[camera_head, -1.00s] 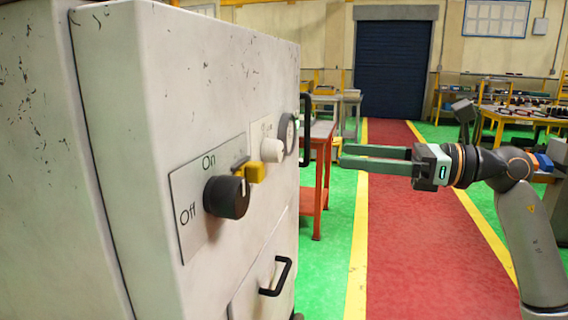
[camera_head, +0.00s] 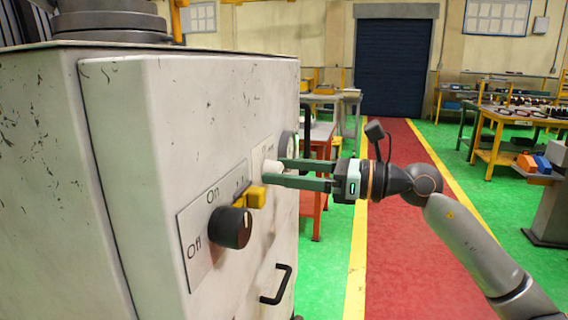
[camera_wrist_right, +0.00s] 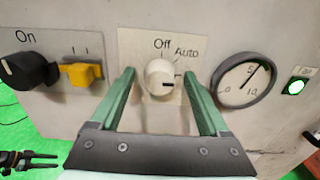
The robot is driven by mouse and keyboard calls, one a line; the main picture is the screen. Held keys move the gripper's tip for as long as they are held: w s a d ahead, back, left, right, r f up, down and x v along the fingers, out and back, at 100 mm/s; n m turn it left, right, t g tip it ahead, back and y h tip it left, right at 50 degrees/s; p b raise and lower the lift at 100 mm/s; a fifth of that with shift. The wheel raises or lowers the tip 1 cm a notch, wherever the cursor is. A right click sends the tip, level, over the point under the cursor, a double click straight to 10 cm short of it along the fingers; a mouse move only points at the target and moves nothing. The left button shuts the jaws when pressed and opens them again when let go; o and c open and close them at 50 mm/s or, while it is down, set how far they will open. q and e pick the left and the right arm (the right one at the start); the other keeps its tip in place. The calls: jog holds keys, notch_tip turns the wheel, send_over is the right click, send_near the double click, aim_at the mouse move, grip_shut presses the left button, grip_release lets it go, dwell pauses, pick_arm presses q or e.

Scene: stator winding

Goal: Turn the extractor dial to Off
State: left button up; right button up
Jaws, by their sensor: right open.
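The extractor dial (camera_wrist_right: 158,73) is a white knob on a cream plate marked Off and Auto. Its dark pointer mark faces right in the right wrist view, away from the Off label above it. In the head view the dial (camera_head: 272,167) is partly hidden by my right gripper (camera_head: 276,171). That gripper is open, with one green finger on each side of the dial. It also shows in the right wrist view (camera_wrist_right: 159,75). I cannot tell whether the fingers touch the dial. My left gripper is not in view.
On the same panel are a black On/Off knob (camera_head: 231,228), a yellow switch (camera_head: 256,197) and a round gauge (camera_wrist_right: 245,80). A green lit button (camera_wrist_right: 295,87) is further right. A black door handle (camera_head: 276,285) sticks out below. The aisle floor (camera_head: 420,270) is clear.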

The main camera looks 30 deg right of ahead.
jog(key=shift+w+a, duration=0.15)
jog(key=shift+w, duration=0.05)
grip_shut()
dwell(0.6)
